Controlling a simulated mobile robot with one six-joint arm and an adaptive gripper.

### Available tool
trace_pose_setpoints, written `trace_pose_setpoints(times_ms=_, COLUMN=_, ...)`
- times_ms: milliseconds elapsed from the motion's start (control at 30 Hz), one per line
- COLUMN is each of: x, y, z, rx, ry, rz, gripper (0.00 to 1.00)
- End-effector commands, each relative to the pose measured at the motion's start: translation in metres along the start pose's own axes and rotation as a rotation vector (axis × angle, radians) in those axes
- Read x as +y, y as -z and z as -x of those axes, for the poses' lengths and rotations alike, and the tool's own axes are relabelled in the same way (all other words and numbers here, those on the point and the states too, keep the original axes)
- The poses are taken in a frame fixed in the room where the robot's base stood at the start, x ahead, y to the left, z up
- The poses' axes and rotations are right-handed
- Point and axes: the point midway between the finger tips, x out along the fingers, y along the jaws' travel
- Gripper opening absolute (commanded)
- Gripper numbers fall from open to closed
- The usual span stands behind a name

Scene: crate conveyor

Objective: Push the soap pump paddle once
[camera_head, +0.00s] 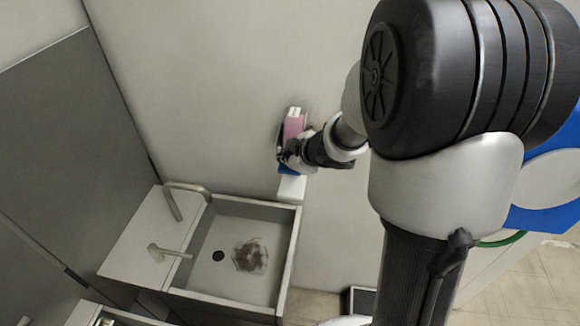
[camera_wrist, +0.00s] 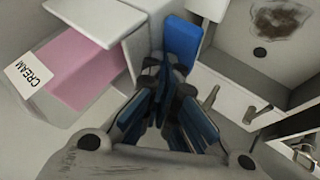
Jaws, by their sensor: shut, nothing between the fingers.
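The soap dispenser (camera_head: 294,124) is a pink and white unit on the wall above the sink's right back corner. In the wrist view the dispenser (camera_wrist: 82,66) fills the left side, with a white CREAM label. Its blue paddle (camera_wrist: 182,40) shows just beyond my fingertips, and a bit of the blue paddle (camera_head: 286,169) shows below the dispenser in the head view. My gripper (camera_head: 289,156) is shut and empty, in front of the dispenser's lower part. In the wrist view my gripper (camera_wrist: 166,76) is close to the paddle; I cannot tell whether they touch.
A sink (camera_head: 232,283) with a dark drain and a brown stain lies below and left of the dispenser. Two taps stand on its left: a bent faucet (camera_head: 186,189) and a smaller spout (camera_head: 166,251). A white box-like part (camera_head: 291,188) sits under the dispenser. The wall is close behind.

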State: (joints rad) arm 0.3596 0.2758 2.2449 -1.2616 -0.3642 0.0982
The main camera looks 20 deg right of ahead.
Motion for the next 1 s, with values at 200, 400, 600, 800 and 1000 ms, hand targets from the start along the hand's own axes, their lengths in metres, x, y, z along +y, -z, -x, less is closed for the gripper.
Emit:
trace_pose_setpoints(times_ms=200, x=-0.0009, y=-0.0009, z=-0.0013, rx=0.0, ry=0.0, rz=0.0, gripper=0.0)
trace_pose_setpoints(times_ms=400, x=-0.0023, y=-0.0023, z=-0.0031, rx=0.0, ry=0.0, rz=0.0, gripper=0.0)
trace_pose_setpoints(times_ms=600, x=-0.0035, y=-0.0035, z=-0.0048, rx=0.0, ry=0.0, rz=0.0, gripper=0.0)
trace_pose_setpoints(times_ms=800, x=-0.0049, y=-0.0049, z=-0.0066, rx=0.0, ry=0.0, rz=0.0, gripper=0.0)
trace_pose_setpoints(times_ms=1000, x=-0.0063, y=-0.0063, z=-0.0083, rx=-0.001, ry=0.001, rz=0.0, gripper=0.0)
